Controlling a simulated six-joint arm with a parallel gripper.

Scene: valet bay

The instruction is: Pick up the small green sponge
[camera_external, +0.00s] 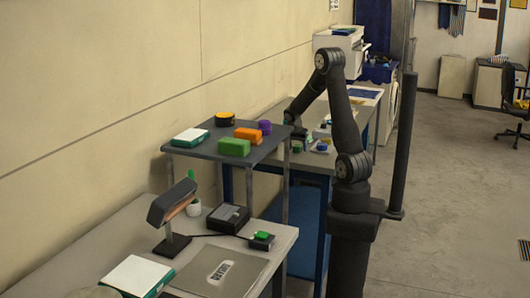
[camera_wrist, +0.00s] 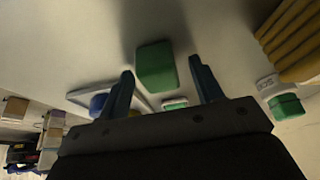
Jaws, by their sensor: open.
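In the wrist view, a small green block (camera_wrist: 155,66), which looks like the sponge, lies on a pale surface. It appears between and just beyond the two fingertips of my gripper (camera_wrist: 161,68). My gripper is open and nothing is held in it. In the external view, my gripper (camera_external: 298,133) is low over the far worktable, next to the raised shelf. A larger green block (camera_external: 234,147) sits on the raised shelf.
The dark raised shelf (camera_external: 207,151) also holds an orange block (camera_external: 247,134), a purple piece (camera_external: 264,127) and a white-green box (camera_external: 189,137). In the wrist view, a blue round item (camera_wrist: 98,103), a yellow folded stack (camera_wrist: 292,40) and a green-white item (camera_wrist: 285,104) are nearby.

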